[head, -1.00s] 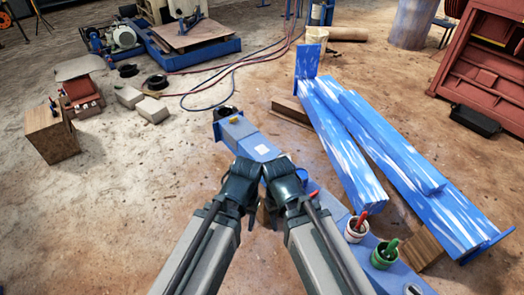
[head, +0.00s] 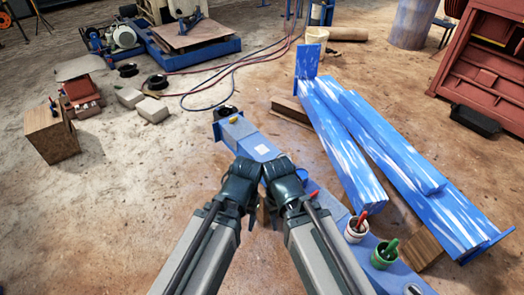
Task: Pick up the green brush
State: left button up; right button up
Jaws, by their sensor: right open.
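The green brush (head: 390,249) stands tilted in a green can (head: 385,260) on the narrow blue beam (head: 338,212), at the lower right. Its handle sticks up out of the can; its lower end is hidden inside. My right gripper (head: 284,180) is open, up and to the left of the can and apart from the brush. Its fingers are hard to make out. My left gripper (head: 240,178) is beside it on the left; its fingers are hidden and its jaws cannot be read.
A red-handled brush (head: 363,218) stands in a white can (head: 356,232) beside the green can. A red-tipped item (head: 314,194) shows by my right arm. Large blue-and-white beams (head: 385,150) lie to the right. A wooden block (head: 422,250) is near the cans.

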aim_at(384, 254)
jog(key=z, duration=1.6)
jog(key=u, duration=1.6)
jog(key=z, duration=1.1)
